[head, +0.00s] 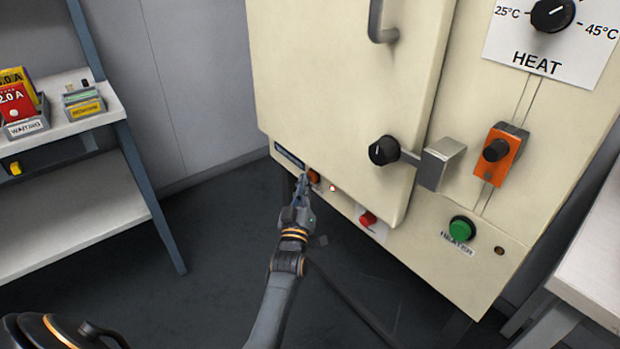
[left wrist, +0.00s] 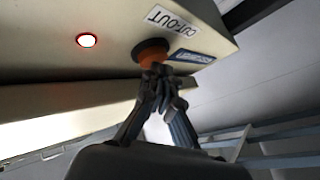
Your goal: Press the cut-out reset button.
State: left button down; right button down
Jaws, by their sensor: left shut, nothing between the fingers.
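The cut-out reset button (head: 314,177) is orange and sits low on the front of the cream cabinet (head: 330,110), near its left corner. In the left wrist view the orange button (left wrist: 151,50) is beside a white CUT-OUT label (left wrist: 172,20). A lit red lamp (head: 333,188) is next to it and also shows in the left wrist view (left wrist: 87,40). My left gripper (head: 304,179) is shut and empty, its tips at the button; in the left wrist view the fingertips (left wrist: 160,72) overlap the button's edge. I cannot tell whether they touch. My right gripper is not in view.
A red button (head: 368,219) and a green HEATER button (head: 462,229) are further right on the panel. A latch handle (head: 438,163) and an orange switch (head: 500,154) stick out above. A shelf (head: 75,215) with small boxes stands at left. A white table (head: 592,265) is at right.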

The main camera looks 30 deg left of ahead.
pick_arm(q)
jog(key=shift+w+d, duration=0.1)
jog(key=shift+w, duration=0.1)
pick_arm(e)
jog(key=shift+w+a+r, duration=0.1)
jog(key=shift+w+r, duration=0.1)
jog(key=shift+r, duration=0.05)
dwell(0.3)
pick_arm(q)
jog(key=shift+s+a+p, duration=0.35)
jog(key=shift+s+p, duration=0.2)
jog(key=shift+s, duration=0.35)
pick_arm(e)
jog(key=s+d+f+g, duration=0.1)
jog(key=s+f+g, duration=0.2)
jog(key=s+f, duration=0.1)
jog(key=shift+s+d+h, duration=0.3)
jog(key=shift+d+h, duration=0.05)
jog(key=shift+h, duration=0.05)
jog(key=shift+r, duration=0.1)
